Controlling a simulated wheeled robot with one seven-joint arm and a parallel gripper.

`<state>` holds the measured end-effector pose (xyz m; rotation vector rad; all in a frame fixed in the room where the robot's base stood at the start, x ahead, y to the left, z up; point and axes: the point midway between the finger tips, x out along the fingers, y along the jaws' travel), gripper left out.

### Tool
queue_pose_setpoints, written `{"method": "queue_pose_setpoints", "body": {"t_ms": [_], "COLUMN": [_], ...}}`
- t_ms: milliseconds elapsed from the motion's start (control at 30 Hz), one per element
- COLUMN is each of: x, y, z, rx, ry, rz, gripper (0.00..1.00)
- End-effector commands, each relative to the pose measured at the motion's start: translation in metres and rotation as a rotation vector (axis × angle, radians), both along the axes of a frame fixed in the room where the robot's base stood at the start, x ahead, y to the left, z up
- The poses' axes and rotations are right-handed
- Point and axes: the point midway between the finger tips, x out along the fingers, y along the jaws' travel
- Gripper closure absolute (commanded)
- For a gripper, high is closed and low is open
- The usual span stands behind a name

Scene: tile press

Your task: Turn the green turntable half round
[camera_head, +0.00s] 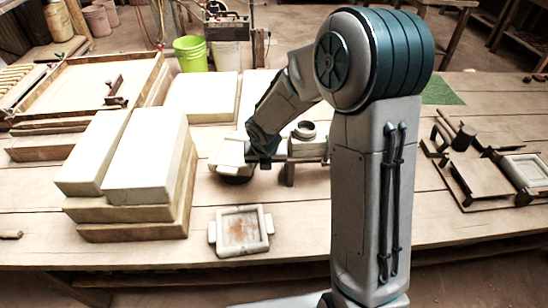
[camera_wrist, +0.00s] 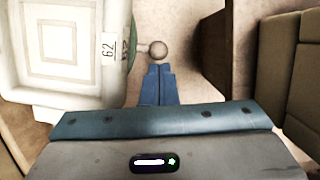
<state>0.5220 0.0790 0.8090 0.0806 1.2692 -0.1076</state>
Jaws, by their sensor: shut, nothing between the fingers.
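The green turntable (camera_wrist: 132,48) shows in the wrist view only as a thin green edge beside a pale mould (camera_wrist: 85,82) that covers most of it. A round knob (camera_wrist: 158,49) on a short stem stands out from its right side. My gripper (camera_wrist: 158,68) is shut and empty, its blue fingertips just below the knob in the picture. I cannot tell whether they touch it. The mould carries a label reading 62. In the head view the pale mould (camera_head: 230,150) sits mid-table, partly behind my arm, and the fingertips cannot be made out.
Large pale blocks (camera_head: 147,160) on wooden boards stand left of the mould. A small tray-like mould (camera_head: 242,231) lies in front. A dark metal press frame (camera_head: 480,185) stands at the right. A brown upright (camera_wrist: 216,60) is close right of my fingers. Bare table lies at the front.

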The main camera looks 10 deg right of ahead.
Motion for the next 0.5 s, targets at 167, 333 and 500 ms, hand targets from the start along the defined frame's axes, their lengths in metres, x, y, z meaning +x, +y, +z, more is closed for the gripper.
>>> {"method": "queue_pose_setpoints", "body": {"t_ms": [167, 333, 500], "x": [0.0044, 0.0074, 0.0092], "y": [0.0010, -0.0001, -0.0013], "z": [0.0030, 0.0016, 0.0006], "rx": [0.000, -0.001, 0.000], "ry": [0.001, 0.001, 0.000], "rz": [0.064, 0.100, 0.118], "gripper": [1.00, 1.00, 1.00]}}
